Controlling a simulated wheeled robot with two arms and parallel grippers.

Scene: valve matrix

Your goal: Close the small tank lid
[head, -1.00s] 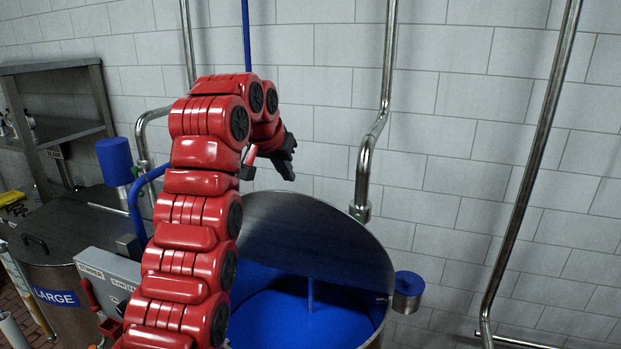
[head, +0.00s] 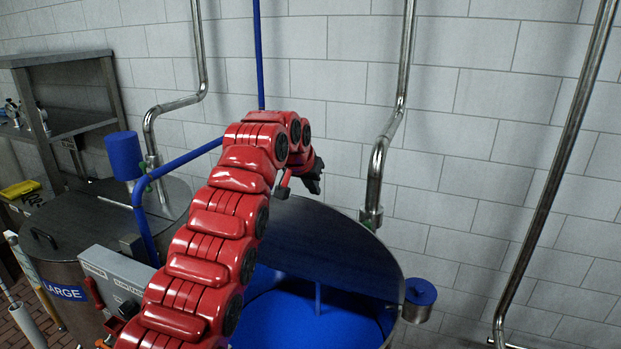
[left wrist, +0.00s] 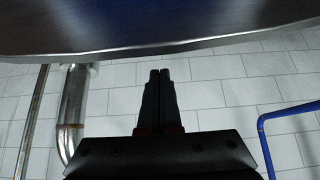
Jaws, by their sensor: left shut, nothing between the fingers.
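The small tank (head: 394,325) stands at the lower middle of the head view, with blue inside. Its dark metal lid (head: 335,240) is raised and tilted open toward the wall. My left gripper (head: 316,182) is at the upper back edge of the lid, near the wall; whether it touches the lid cannot be told. In the left wrist view its two black fingers (left wrist: 160,75) are together with nothing between them, and the lid's edge (left wrist: 180,45) crosses above their tips. My red left arm hides the tank's left side. My right gripper is not in view.
A steel pipe (head: 376,170) runs down the wall just behind the lid. A tank labelled LARGE (head: 62,293), with its lid flat, stands at the left. A grey box (head: 112,277) and a blue pipe (head: 145,225) are between the tanks. A blue-topped cylinder (head: 420,292) sits at right.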

